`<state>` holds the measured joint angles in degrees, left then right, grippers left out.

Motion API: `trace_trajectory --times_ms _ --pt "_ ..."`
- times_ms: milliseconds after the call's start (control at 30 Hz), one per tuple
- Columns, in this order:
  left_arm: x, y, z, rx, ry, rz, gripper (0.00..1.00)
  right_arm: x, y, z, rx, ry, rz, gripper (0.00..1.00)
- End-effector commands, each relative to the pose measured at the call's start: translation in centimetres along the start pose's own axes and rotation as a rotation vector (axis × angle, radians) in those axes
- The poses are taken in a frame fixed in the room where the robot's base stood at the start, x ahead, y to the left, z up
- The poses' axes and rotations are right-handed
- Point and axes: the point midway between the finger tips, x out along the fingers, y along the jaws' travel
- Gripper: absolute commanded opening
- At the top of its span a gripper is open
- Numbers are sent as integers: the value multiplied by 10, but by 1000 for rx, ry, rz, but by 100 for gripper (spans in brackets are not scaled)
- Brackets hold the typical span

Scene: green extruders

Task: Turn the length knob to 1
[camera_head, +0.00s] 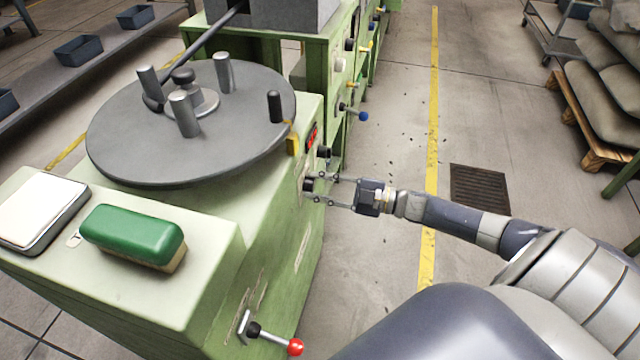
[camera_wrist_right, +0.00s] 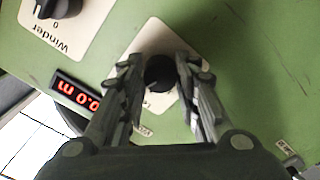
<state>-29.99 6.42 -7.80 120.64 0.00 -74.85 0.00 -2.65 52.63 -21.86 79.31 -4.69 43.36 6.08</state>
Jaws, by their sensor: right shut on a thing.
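The black knob (camera_wrist_right: 159,73) sits on a pale label plate (camera_wrist_right: 152,38) on the green machine's side panel. Most of the plate's lettering is hidden by my fingers, so I cannot read its name or the knob's setting. My right gripper (camera_wrist_right: 158,80) has a finger on either side of the knob and is shut on it. In the head view, the right gripper (camera_head: 318,188) reaches the panel from the right, at the dark knob (camera_head: 308,185). A red-lit display (camera_wrist_right: 76,93) beside the plate appears to read 0.0 m, seen rotated. My left gripper is out of view.
A second black knob (camera_wrist_right: 58,6), labelled Winder at 0, is on the same panel. The machine carries a round grey turntable (camera_head: 235,135) with pegs, a green-topped block (camera_head: 130,233) and a red-tipped lever (camera_head: 294,346).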

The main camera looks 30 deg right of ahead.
Motion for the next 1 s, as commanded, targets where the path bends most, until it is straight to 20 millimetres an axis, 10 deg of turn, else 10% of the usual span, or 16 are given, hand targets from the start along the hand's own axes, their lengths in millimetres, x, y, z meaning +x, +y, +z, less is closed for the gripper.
trace_trajectory --times_ms 633,1000 --pt "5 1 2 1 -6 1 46 0 -1 1 -614 -1 -1 6" --pt "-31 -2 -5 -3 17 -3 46 0 -2 1 -962 -1 -3 6"
